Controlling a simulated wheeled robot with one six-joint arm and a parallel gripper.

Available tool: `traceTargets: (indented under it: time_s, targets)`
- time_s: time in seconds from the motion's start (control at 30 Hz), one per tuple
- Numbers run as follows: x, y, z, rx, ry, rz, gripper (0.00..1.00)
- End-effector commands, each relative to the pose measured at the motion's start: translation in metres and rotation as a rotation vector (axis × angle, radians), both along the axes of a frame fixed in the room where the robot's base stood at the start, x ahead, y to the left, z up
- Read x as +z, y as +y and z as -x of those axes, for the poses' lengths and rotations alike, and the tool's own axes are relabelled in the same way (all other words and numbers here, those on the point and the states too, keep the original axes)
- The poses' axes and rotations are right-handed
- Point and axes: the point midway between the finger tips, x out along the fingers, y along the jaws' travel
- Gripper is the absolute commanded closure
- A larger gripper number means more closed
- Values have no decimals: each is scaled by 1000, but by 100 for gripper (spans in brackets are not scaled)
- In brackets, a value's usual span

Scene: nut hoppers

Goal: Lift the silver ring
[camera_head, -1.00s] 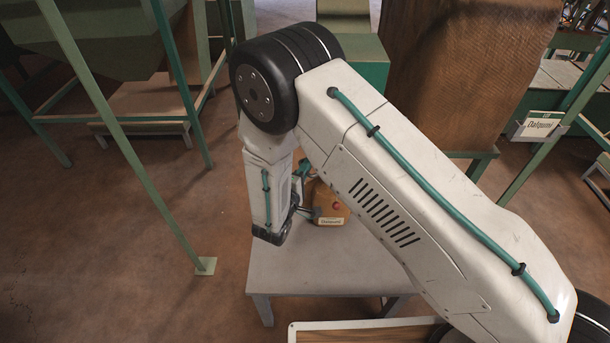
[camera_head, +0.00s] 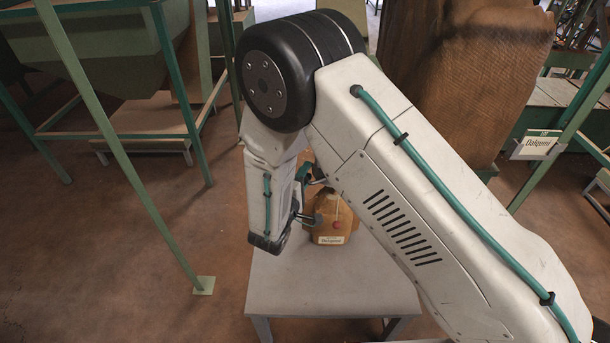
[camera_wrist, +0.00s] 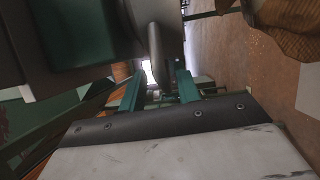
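My gripper (camera_wrist: 158,84) shows in the wrist view as two teal fingers with a clear gap between them, so it is open. A grey rounded bar or loop (camera_wrist: 155,50) hangs just beyond the fingertips, beside a dark grey and teal block. It may be the silver ring seen edge-on, but I cannot tell for sure. No contact with it is visible. In the head view no silver ring can be made out, and my arm hides most of the gripper.
A grey table (camera_head: 335,292) stands below my arm, with a labelled orange-brown container (camera_head: 330,225) on it. A large brown woven panel (camera_head: 455,75) is behind my arm. Green posts (camera_head: 120,145) and a green hopper (camera_head: 90,50) stand left. The floor at lower left is clear.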

Motion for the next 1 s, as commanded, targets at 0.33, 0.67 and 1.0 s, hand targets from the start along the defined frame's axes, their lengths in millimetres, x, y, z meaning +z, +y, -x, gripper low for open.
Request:
traceTargets:
  time_s: [0.33, 0.67, 1.0]
  targets:
    - [-2, 22, 45, 5, 1, 1, 67]
    - [-2, 32, 70, 1, -1, 0, 67]
    - [-2, 32, 70, 0, -1, 0, 67]
